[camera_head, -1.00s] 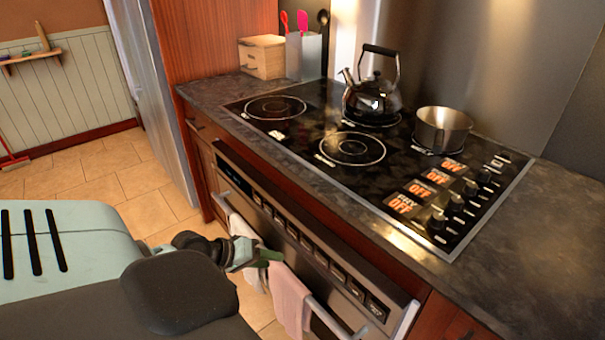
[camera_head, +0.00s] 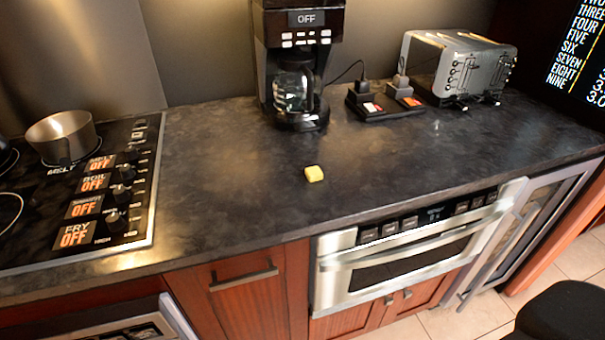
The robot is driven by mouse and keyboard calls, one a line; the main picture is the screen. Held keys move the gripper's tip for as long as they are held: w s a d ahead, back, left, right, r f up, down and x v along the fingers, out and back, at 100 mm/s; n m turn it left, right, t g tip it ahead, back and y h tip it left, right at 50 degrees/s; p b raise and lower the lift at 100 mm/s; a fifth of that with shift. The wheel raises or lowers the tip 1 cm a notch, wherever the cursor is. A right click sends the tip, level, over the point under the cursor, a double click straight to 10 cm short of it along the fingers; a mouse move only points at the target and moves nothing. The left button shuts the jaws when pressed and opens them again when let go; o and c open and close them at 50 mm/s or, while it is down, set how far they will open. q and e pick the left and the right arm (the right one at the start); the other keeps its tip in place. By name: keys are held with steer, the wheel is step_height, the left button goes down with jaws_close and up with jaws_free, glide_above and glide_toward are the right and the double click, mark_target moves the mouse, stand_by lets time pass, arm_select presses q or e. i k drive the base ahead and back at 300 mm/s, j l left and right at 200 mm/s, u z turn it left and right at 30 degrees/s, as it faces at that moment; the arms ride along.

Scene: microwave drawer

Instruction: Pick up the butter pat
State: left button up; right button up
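The butter pat (camera_head: 314,174) is a small yellow block. It lies on the dark stone counter (camera_head: 230,190), in front of the coffee maker and a little back from the counter's front edge. Nothing touches it and it is fully in view. Neither of my grippers shows in the head view now. A dark rounded shape at the bottom right corner seems to be part of my own body.
A black coffee maker (camera_head: 298,70) stands behind the butter pat. The stove (camera_head: 140,190) with a pot (camera_head: 62,138) is at left. A microwave drawer (camera_head: 415,250) sits below the counter, shut.

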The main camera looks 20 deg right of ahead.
mark_target(313, 174)
steer(key=z, duration=1.85)
steer(key=k+j, duration=0.65)
steer(key=j, duration=0.2)
